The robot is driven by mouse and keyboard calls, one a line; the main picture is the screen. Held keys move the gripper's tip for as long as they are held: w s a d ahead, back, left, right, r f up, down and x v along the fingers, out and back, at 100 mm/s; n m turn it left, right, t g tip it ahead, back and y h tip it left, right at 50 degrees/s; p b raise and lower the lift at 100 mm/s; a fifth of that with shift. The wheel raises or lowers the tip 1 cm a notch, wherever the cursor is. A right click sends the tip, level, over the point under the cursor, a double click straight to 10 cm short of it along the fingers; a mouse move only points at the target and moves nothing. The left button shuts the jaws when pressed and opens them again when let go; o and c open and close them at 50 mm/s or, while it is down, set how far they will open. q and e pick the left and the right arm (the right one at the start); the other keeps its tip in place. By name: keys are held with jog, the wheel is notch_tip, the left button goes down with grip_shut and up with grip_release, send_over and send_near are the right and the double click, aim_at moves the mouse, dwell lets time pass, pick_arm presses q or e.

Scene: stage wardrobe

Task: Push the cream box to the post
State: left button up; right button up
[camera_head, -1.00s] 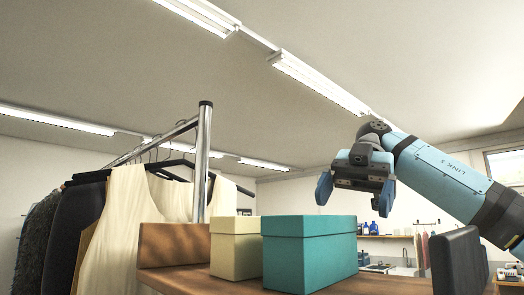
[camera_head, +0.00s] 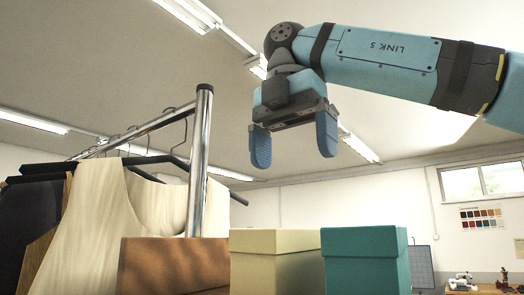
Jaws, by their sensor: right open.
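The cream box (camera_head: 278,268) is a lidded box at the bottom middle. A chrome post (camera_head: 199,165) of the clothes rail rises to the left, behind the brown panel. My right gripper (camera_head: 293,145) is open and empty, pointing down, above the cream box and clear of it in the picture. The lower parts of the boxes and the surface under them are cut off. My left gripper is not in view.
Clothes, including a cream top (camera_head: 112,225), hang from the rail (camera_head: 135,132) at the left. A grey panel (camera_head: 421,268) stands right of the teal box. The air above the boxes is free apart from my right arm.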

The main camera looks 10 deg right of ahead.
aim_at(292, 255)
jog(key=shift+r, duration=0.1)
dwell(0.5)
jog(key=shift+a, duration=0.1)
jog(key=shift+a+f, duration=0.1)
jog(key=shift+f, duration=0.4)
notch_tip(292, 255, down, 13)
jog(key=shift+r+b, duration=0.1)
jog(key=shift+b, duration=0.2)
